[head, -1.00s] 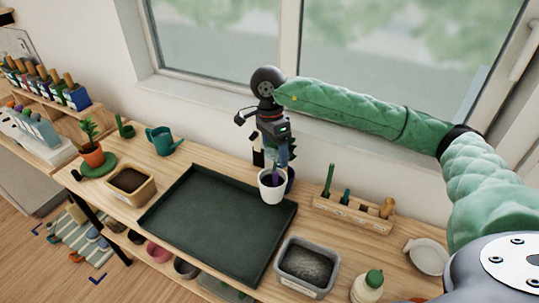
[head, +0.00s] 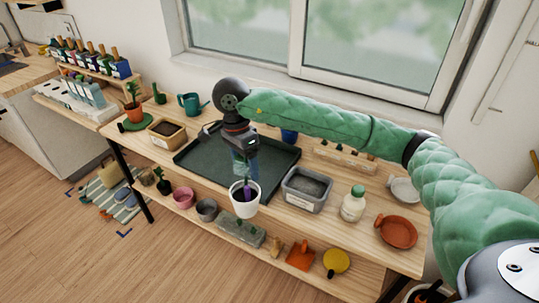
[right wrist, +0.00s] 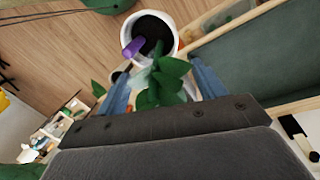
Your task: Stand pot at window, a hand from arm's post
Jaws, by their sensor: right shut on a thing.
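My right gripper (head: 243,172) points down and is shut on a white pot (head: 247,206) with dark soil, green leaves and a purple stick. The pot hangs upright in front of the workbench's front edge. The right wrist view shows the pot (right wrist: 172,22) past the blue fingers, with leaves between them and floor beyond. The fingers' contact with the pot is partly hidden by leaves. The window (head: 390,45) is in the wall behind the bench. A blue pot (head: 289,135) stands at the back of the bench, partly behind my right arm. My left gripper is out of view.
The workbench (head: 335,208) holds a dark green tray (head: 200,160), a grey soil bin (head: 306,187), a white bottle (head: 353,204), an orange saucer (head: 397,232) and a wooden tool rack (head: 345,158). A lower shelf holds several pots and tools. Floor is clear in front.

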